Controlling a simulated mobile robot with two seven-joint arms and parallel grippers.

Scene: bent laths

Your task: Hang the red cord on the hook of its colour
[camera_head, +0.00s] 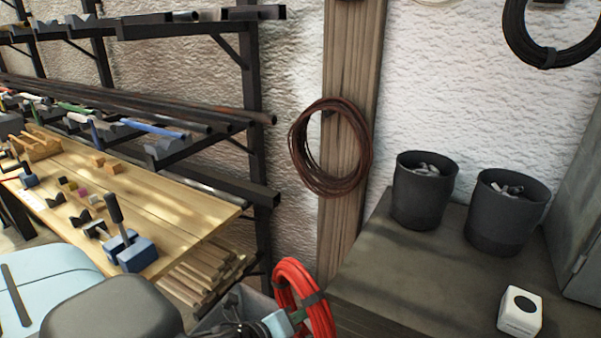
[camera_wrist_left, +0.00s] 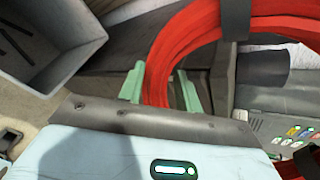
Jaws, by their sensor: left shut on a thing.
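The red cord (camera_head: 311,312) is a thick coil with a dark band around it, low in the middle of the head view. My left gripper (camera_head: 290,322) is shut on it. In the left wrist view, the pale green fingers (camera_wrist_left: 160,88) sit on both sides of the red cord (camera_wrist_left: 185,45), and its dark band shows at the top. The coil stands up from the gripper, in front of the dark counter's left edge. I cannot make out a red hook in either view. My right gripper is not in view.
A brown coil (camera_head: 325,185) hangs on a wooden post (camera_head: 351,60); a black coil (camera_head: 571,55) hangs at upper right. Two dark buckets (camera_head: 423,203) and a white box (camera_head: 520,312) stand on the counter (camera_head: 400,275). A wooden bench (camera_head: 165,215) and steel rack (camera_head: 253,120) are left.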

